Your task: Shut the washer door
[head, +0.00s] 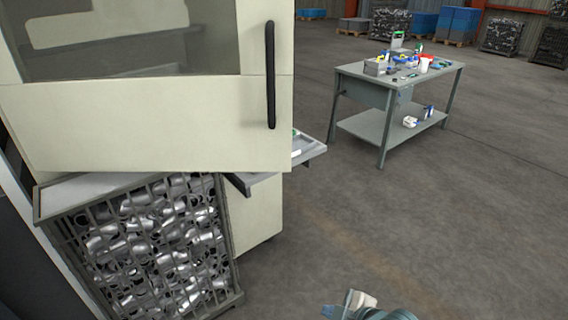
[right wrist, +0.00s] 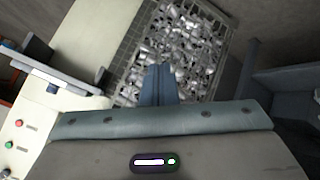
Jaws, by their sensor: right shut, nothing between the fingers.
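The washer door (head: 150,120) is the large cream panel with a dark window at the left of the head view. A black vertical bar handle (head: 270,75) is near its right edge. The door sticks out above a crate of metal parts; its hinge side is not clear. My right gripper (head: 345,304) is at the bottom of the head view, low and to the right of the door, apart from it. In the right wrist view its blue-grey fingers (right wrist: 158,84) are together with nothing between them. My left gripper is not in view.
A wire crate (head: 228,245) full of shiny metal parts stands under the door. A grey tray or shelf (head: 310,152) juts out behind the door. A workbench (head: 378,95) with small items stands farther back. The floor (head: 420,220) to the right is clear.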

